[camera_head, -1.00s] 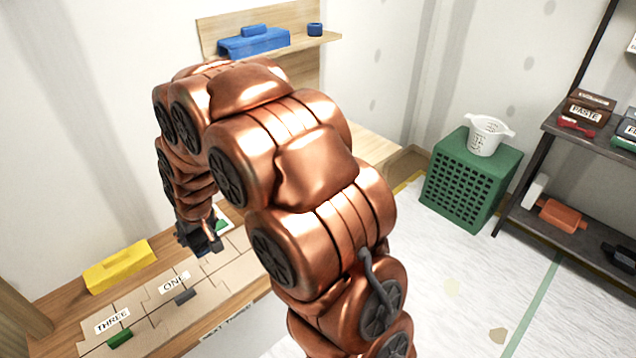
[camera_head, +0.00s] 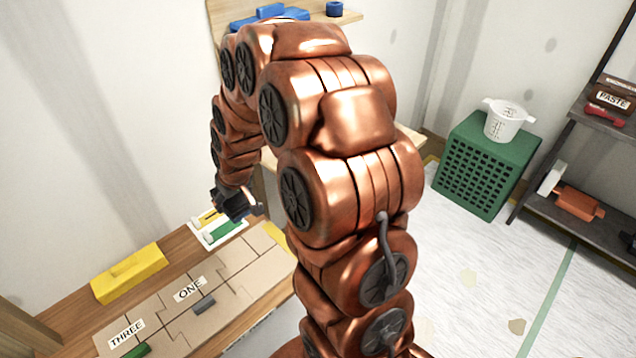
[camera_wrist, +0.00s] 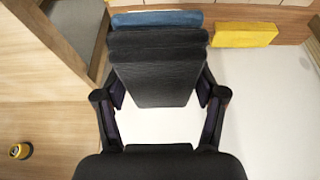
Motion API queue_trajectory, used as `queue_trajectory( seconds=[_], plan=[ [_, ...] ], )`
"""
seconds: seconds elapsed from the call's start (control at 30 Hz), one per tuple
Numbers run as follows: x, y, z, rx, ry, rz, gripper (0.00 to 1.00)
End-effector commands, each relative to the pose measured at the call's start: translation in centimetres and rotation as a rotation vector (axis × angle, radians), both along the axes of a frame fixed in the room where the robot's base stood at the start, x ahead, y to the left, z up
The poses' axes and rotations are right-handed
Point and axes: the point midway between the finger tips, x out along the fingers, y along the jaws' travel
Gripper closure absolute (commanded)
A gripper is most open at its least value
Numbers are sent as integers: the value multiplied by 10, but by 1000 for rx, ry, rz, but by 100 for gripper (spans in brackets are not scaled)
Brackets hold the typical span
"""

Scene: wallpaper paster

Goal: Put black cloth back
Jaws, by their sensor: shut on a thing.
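My gripper (camera_head: 238,206) is at the far end of my arm, above the far end of the wooden bench at the left. In the wrist view my gripper (camera_wrist: 160,105) has its two fingers on either side of a dark, folded block-like thing, which looks like the black cloth (camera_wrist: 155,75). It is shut on this cloth. In the head view the cloth cannot be told apart from the dark gripper. A white tray (camera_head: 201,236) with yellow and green pieces lies just below the gripper, partly hidden by it.
A yellow block (camera_head: 130,273) lies by the wall, left of cardboard pieces labelled ONE and THREE (camera_head: 160,318). A blue piece (camera_wrist: 155,18) shows beyond the cloth in the wrist view. A dark shelf (camera_head: 590,215) stands right.

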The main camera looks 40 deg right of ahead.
Motion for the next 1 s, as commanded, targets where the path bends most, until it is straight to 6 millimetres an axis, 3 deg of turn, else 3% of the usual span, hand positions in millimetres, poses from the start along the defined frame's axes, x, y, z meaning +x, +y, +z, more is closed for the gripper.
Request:
queue_trajectory(
  seconds=[0.03,0.2,0.5,0.8,1.0],
  plan=[
    [-8,-18,-2,3,1,-14,66],
    [-33,-64,-7,2,-1,-20,66],
    [-86,-131,-15,1,-2,-18,66],
    [-146,-184,-22,2,-2,-10,66],
    [-176,-205,-23,0,-2,-2,66]
  ],
)
